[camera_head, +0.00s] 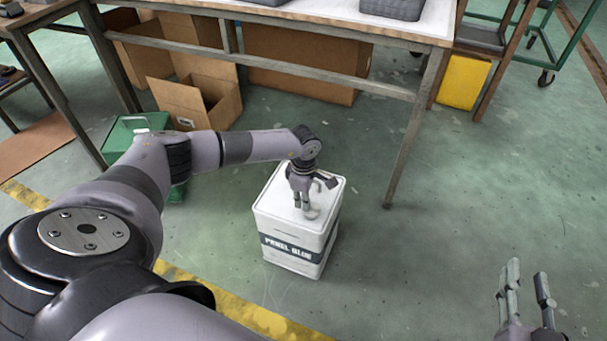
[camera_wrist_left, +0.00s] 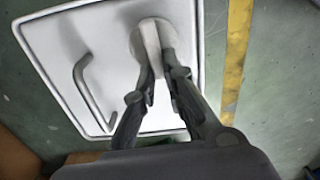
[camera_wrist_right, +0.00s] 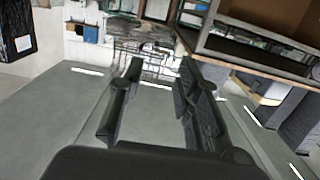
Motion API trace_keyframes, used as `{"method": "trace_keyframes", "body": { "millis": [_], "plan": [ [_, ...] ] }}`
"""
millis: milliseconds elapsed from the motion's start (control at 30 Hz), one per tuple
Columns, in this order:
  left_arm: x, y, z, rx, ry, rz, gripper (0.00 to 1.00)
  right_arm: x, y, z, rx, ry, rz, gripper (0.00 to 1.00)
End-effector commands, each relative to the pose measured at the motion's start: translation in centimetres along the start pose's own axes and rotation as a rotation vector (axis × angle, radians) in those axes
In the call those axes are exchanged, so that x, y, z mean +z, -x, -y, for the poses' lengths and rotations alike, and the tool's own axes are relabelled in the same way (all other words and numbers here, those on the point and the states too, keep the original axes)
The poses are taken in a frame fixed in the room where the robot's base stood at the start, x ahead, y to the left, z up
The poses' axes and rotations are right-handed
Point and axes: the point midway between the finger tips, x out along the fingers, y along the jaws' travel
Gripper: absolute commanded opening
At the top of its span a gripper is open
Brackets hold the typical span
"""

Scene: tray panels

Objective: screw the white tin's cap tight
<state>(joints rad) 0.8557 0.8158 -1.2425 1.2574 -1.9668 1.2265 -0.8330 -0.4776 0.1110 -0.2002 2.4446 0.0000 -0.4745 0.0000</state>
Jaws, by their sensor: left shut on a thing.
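The white tin (camera_head: 285,222) stands upright on the green floor, with a dark label band reading "PANEL GLUE" or similar. Its top also shows in the left wrist view (camera_wrist_left: 58,36), with a bar handle (camera_wrist_left: 90,98) on it. My left gripper (camera_head: 304,204) reaches down to the tin's top and is shut on the white cap (camera_wrist_left: 149,36). The fingers hide part of the cap, and I cannot tell how tightly it is seated. My right gripper (camera_head: 527,271) is open and empty, low at the right and away from the tin; it also shows in the right wrist view (camera_wrist_right: 162,70).
A workbench (camera_head: 320,20) with grey trays on top stands behind the tin, its near leg (camera_head: 413,135) to the tin's right. Cardboard boxes (camera_head: 200,100) and a green case (camera_head: 122,135) are at the left. A yellow bin (camera_head: 462,82) is further back. Floor to the right is clear.

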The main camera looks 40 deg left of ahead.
Motion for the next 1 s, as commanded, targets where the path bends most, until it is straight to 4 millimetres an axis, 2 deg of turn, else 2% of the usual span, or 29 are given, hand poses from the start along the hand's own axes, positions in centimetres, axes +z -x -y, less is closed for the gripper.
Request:
{"method": "trace_keyframes", "body": {
  "millis": [300,733,767,1000],
  "plan": [
    [-0.1,0.1,-0.3,0.002,-0.079,-0.001,0.00,-1.6,-0.1,0.2,-0.005,-0.002,-0.086,0.31],
    [-0.1,0.1,-0.3,0.002,-0.087,-0.001,0.00,-1.8,-0.1,0.3,-0.006,-0.002,-0.094,0.31],
    [-0.1,0.1,-0.3,0.002,-0.087,-0.001,0.12,-1.8,-0.1,0.3,-0.006,-0.002,-0.094,0.31],
    [0.0,0.0,-0.2,0.001,-0.086,-0.001,0.28,-1.8,-0.1,0.3,-0.006,-0.002,-0.093,0.31]
  ]
}}
